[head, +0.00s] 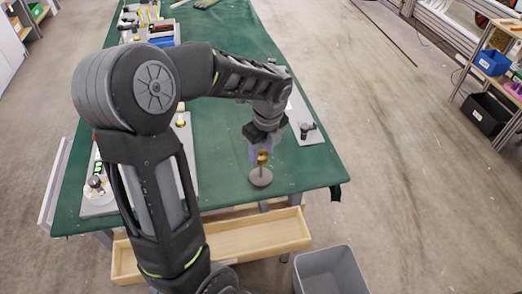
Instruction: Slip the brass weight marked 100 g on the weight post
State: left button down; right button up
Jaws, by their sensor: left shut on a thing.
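My left gripper (261,150) reaches over the near right part of the green table and is shut on a small brass weight (263,158). The weight post stands upright on a round grey base (261,178) directly below it. The brass weight is in line with the post's upper part, and the fingers hide part of both. I cannot tell whether the weight is around the post or just in front of or above it. The 100 g mark is too small to read. My right gripper is not in view.
A pale board with a dark knob (307,128) lies right of the gripper. Another board (98,207) with small devices lies at the left, partly behind my arm. An open wooden drawer (260,239) and a grey bin (330,274) are in front. The table's near right corner (318,178) is clear.

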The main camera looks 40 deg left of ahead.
pick_arm(q)
jog(key=shift+f+b, duration=0.45)
jog(key=shift+f, duration=0.5)
dwell(0.7)
jog(key=c, duration=0.8)
grip_release()
jog(key=shift+c, duration=0.2)
jog(key=shift+o, duration=0.5)
jog(key=o, duration=0.3)
jog(key=shift+r+p, duration=2.75)
jog(key=shift+r, duration=0.3)
